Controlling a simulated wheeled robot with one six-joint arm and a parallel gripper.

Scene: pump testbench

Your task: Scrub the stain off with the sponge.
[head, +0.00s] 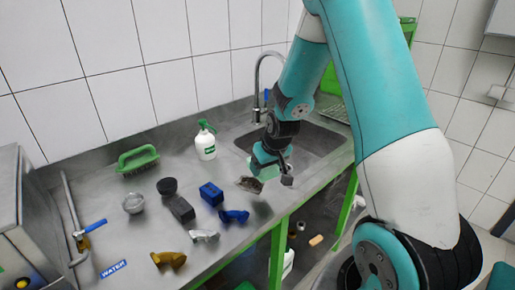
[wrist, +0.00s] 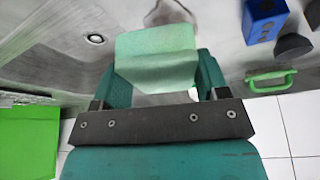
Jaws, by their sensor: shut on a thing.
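My gripper (head: 271,158) is shut on a light green sponge (head: 266,172) near the front edge of the sink. In the wrist view the sponge (wrist: 156,62) sits between the two teal fingers of my gripper (wrist: 155,80). The stain (head: 248,184) is a brown patch on the metal counter, just left of and below the sponge. In the wrist view the stain (wrist: 167,12) shows just beyond the sponge's far edge. I cannot tell whether the sponge touches the counter.
A sink with a tap (head: 259,75) lies behind my gripper. A white spray bottle (head: 205,143), a green brush (head: 137,158), a blue block (head: 211,193) and several metal fittings stand left on the counter. The counter's green-framed front edge (head: 277,250) is close by.

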